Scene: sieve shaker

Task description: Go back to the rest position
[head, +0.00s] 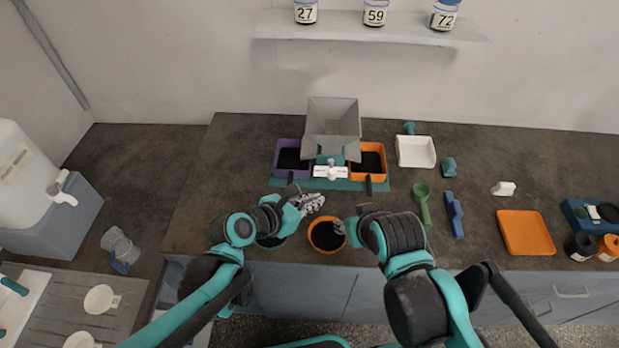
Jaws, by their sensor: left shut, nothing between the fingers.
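My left gripper (313,203) is shut and empty above the counter, just in front of the sieve shaker. My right gripper (341,227) is mostly hidden behind its own arm, beside the orange-rimmed bowl (313,246); its fingers cannot be made out. The sieve shaker has a grey hopper (332,122) on a teal base (346,185). A purple bin (281,162) and an orange bin (379,166), both with dark contents, stand at its left and right. A second dark bowl (271,243) is partly hidden by my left arm.
On the counter to the right lie a white tray (416,164), a green scoop (421,200), a blue tool (454,214), an orange tray (525,249) and a blue caddy (574,206). A shelf (350,28) with labelled jars hangs above. The counter's left part is clear.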

